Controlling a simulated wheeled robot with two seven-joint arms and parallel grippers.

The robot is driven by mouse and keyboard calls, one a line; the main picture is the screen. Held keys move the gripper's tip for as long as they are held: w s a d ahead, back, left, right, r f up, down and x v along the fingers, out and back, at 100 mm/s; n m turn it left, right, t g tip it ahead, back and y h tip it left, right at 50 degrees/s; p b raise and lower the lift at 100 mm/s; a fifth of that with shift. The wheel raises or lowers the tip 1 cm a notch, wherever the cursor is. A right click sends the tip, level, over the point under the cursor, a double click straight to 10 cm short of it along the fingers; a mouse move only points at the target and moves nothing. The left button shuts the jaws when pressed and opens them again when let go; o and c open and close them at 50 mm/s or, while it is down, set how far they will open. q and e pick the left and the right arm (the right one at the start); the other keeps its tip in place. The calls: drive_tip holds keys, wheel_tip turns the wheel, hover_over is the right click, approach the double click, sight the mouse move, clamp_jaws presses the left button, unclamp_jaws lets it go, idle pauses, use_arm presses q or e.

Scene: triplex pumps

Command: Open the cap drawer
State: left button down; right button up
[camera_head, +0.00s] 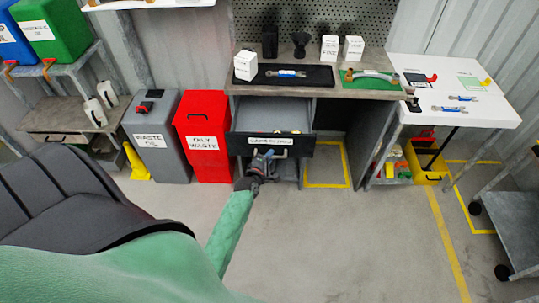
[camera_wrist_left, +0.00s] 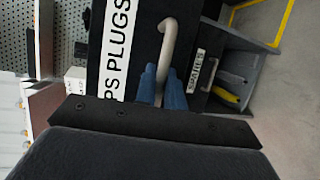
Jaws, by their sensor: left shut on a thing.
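The cap drawer (camera_head: 240,146) is the dark-fronted top drawer under the workbench, with a white label. It stands pulled out, and its grey inside shows from above with small light items near the front. In the left wrist view its dark front (camera_wrist_left: 95,60) carries a label ending in "PS PLUGS" and a pale bar handle (camera_wrist_left: 168,40). My left gripper (camera_head: 262,162) is at the drawer front from below. Its blue fingertips (camera_wrist_left: 162,84) are shut on the handle. My right gripper is in neither view.
The workbench (camera_head: 375,90) holds white boxes, a black mat and a green mat. A red waste bin (camera_head: 203,135) and a grey waste oil bin (camera_head: 155,140) stand left of the drawer. A white table (camera_head: 450,110) is at right. The floor in front is clear.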

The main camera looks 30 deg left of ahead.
use_arm(q)
drive_tip(key=c, duration=1.5)
unclamp_jaws()
